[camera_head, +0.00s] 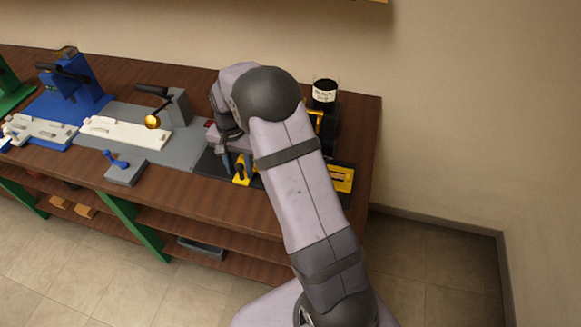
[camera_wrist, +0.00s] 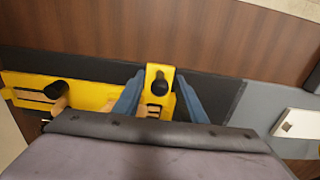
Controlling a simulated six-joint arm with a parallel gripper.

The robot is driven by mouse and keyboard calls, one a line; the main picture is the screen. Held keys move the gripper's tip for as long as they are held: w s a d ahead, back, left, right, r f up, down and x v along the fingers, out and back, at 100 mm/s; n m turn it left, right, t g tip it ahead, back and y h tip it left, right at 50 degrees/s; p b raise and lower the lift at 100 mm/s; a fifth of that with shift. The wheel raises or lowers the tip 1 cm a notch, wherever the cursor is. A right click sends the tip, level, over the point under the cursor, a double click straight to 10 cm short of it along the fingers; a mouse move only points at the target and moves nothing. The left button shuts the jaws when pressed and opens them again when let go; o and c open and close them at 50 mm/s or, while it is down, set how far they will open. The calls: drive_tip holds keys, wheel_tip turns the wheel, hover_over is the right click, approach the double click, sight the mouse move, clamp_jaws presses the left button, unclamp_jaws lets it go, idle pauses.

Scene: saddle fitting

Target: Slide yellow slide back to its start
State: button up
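The yellow slide (camera_wrist: 158,73) is a small yellow block with a black knob, in the middle of the wrist view. In the head view it shows beside my gripper, at the front of the black base (camera_head: 210,166). My gripper (camera_wrist: 160,80) has one blue-grey finger on each side of the slide, both close against its sides. The fingers point down at the station in the head view (camera_head: 236,160). My arm hides much of this station in the head view, and my wrist hides the slide's near end in the wrist view.
A yellow plate (camera_wrist: 88,93) with another dark round knob lies left of the slide in the wrist view. A black labelled cup (camera_head: 325,91) stands behind my arm. A grey station with a white block (camera_head: 125,131) and blue and green stations stand left along the bench.

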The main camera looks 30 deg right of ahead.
drive_tip(key=c, duration=0.8)
drive_tip(key=shift+w+a, duration=0.1)
drive_tip(key=shift+w, duration=0.05)
drive_tip(key=shift+w+a, duration=0.55)
drive_tip(key=shift+w+a+p, duration=0.1)
drive_tip(key=shift+a+p, duration=0.05)
drive_tip(key=shift+p, duration=0.15)
drive_tip(key=shift+w+a, duration=0.5)
drive_tip(key=shift+w, duration=0.05)
drive_tip(key=shift+w+a+p, duration=0.4)
drive_tip(key=shift+w+a, duration=0.3)
